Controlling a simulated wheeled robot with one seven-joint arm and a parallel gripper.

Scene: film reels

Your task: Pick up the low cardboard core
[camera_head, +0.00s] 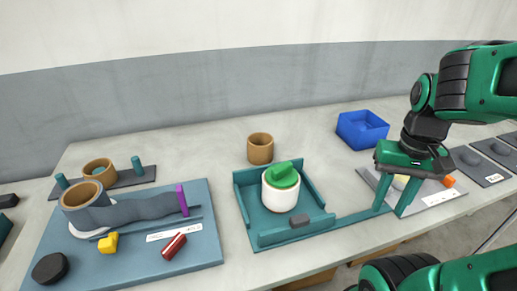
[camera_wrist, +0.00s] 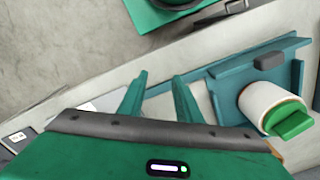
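Three brown cardboard cores show in the head view. One core (camera_head: 260,149) stands alone on the table behind the teal tray. A second, low-looking core (camera_head: 99,171) sits around a teal peg on the dark rack at the back left. A third core (camera_head: 83,195) stands on the blue board, with a grey band running from it. I cannot tell for certain which is the low one. My gripper (camera_head: 391,211) is at the right, well away from all of them, pointing down by the table's front edge. In the wrist view its fingers (camera_wrist: 160,76) are apart with nothing between them.
A teal tray (camera_head: 244,208) holds a white cylinder (camera_head: 280,197) with a green top. A blue bin (camera_head: 362,129) stands at the back right. The blue board (camera_head: 205,225) carries a yellow block (camera_head: 108,243) and a red piece (camera_head: 174,246). Table around the lone core is clear.

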